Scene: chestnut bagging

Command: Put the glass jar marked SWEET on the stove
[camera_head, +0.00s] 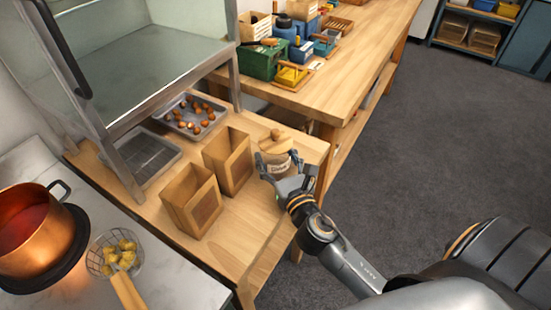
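A glass jar (279,153) with a wooden knobbed lid stands upright at the right end of the wooden table, and the writing on its label is too small to read surely. My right gripper (279,166) comes from the lower right, with one finger on each side of the jar. The fingers look close to the glass, but I cannot tell whether they press on it or whether the jar is lifted. The stove's black burner (77,248) is at the lower left under a copper pot (35,232). My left gripper is not in view.
Two brown paper bags (191,200) (228,161) stand between jar and stove. A wire skimmer (114,252) with yellow pieces lies beside the pot. A tray of chestnuts (177,129), a wire rack (148,155) and a glass-sided cabinet (140,65) are behind. The table's front is bare.

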